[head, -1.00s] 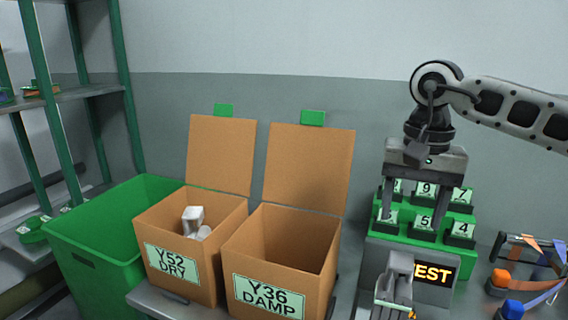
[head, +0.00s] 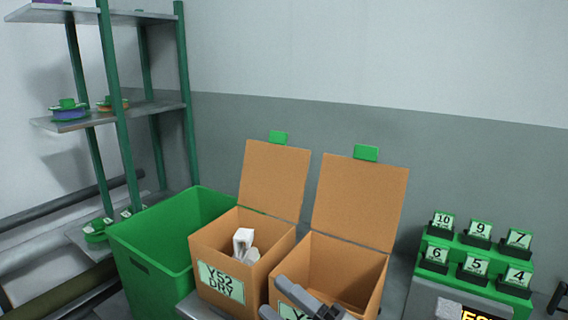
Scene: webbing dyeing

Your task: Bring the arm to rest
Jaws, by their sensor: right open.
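My right gripper (head: 272,297) is at the bottom edge of the head view, in front of the right cardboard box (head: 345,262). Its two grey fingers are spread apart with nothing seen between them. It covers most of that box's label, and the rest of the arm is cut off by the frame edge. My left gripper is not in view.
The left box (head: 215,254), labelled Y52 DRY, holds white items (head: 244,241). At right, numbered cards sit on a green stepped rack (head: 455,248) above a partly visible display.

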